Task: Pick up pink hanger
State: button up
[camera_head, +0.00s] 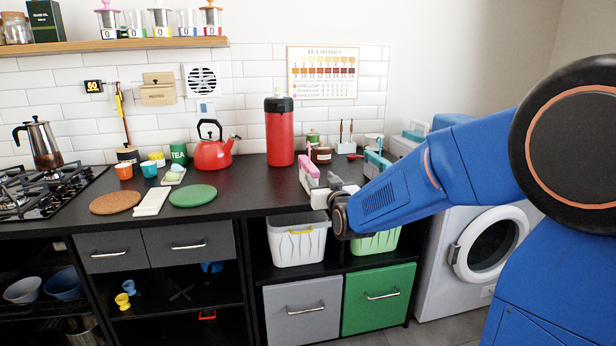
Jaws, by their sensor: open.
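A small pink piece (308,166) with a pale lower part shows on the black counter, right of the red canister. It is the pink thing nearest my gripper; its shape is too small to make out as a hanger. My gripper (323,184) is open, over the front part of the counter, just in front of and beside the pink piece. It partly overlaps the piece, and I cannot tell whether they touch.
A tall red canister (279,132) and red kettle (213,148) stand left of my gripper. A teal piece (376,161) stands behind my arm. A white basket (297,242) sits below the counter. The front counter between the green mat (193,196) and my gripper is clear.

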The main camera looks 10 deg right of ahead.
aim_at(317, 174)
jog(key=shift+w+a, duration=0.1)
jog(key=shift+w, duration=2.25)
jog(key=w, duration=0.5)
jog(key=shift+a+f, duration=0.25)
jog(key=shift+a, duration=0.05)
jog(key=shift+s, duration=0.1)
jog(key=c, duration=1.2)
